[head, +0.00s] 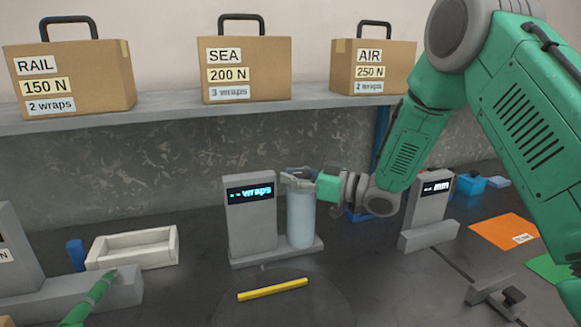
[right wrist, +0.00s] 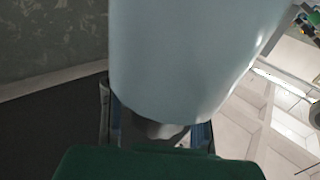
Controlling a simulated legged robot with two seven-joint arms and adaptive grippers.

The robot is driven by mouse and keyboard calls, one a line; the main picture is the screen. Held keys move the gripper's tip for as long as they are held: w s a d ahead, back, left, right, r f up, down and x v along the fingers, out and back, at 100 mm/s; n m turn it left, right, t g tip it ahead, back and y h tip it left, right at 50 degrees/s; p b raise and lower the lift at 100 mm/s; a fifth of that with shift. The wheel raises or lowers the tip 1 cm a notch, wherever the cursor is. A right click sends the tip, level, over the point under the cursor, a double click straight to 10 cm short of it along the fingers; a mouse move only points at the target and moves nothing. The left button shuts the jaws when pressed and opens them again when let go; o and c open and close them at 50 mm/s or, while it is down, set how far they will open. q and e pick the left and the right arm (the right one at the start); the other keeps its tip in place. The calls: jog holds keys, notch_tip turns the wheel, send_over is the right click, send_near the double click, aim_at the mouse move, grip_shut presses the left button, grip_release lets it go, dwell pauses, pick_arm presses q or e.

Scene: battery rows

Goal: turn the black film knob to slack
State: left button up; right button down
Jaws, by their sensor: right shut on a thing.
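The pale blue film roll (head: 300,222) stands upright on a grey stand (head: 252,222) whose small display reads "wraps". My right gripper (head: 299,177) reaches in from the right at the top of the roll and is shut on the black film knob there. In the head view the fingers mostly hide the knob. In the right wrist view the film roll (right wrist: 195,55) fills the middle, and the dark knob (right wrist: 155,129) shows partly between the fingers. I cannot tell which way the knob is turned. My left gripper is not in view.
A yellow stick (head: 273,289) lies in front of the stand. A white tray (head: 133,249) is at left, near a green bar (head: 92,300). A second grey device (head: 430,205) and an orange sheet (head: 505,231) are at right. Boxes stand on the shelf (head: 180,110) above.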

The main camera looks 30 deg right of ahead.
aim_at(302, 177)
jog(key=n+g+y, duration=0.1)
jog(key=n+g+y+p, duration=0.2)
jog(key=g+y, duration=0.1)
jog(key=shift+s+a+f+n, duration=0.15)
jog(key=shift+s+f+n, duration=0.15)
jog(key=shift+s, duration=0.05)
jog(key=n+g, duration=0.1)
jog(key=n+g+y, duration=0.1)
jog(key=g+y, duration=0.1)
jog(key=g, duration=0.1)
jog(key=shift+s+a+n, duration=0.2)
jog(key=shift+s+n, duration=0.05)
jog(key=shift+n, duration=0.15)
jog(key=n+g, duration=0.1)
jog(key=g, duration=0.1)
jog(key=n+g+y, duration=0.1)
jog(key=g, duration=0.1)
jog(key=shift+s+a+n+y, duration=0.15)
jog(key=shift+s+n+y, duration=0.15)
jog(key=shift+n, duration=0.1)
jog(key=shift+s+r+n+g+b, duration=0.15)
jog(key=shift+n+g+b, duration=0.1)
jog(key=shift+n+g, duration=0.55)
jog(key=shift+s+n+g+b, duration=0.2)
jog(key=shift+n+g, duration=0.25)
jog(key=shift+g, duration=0.7)
jog(key=shift+s+r+n+g+b, duration=0.1)
jog(key=shift+n+g+b, duration=0.15)
jog(key=shift+n+g, duration=0.55)
jog(key=shift+g, duration=0.45)
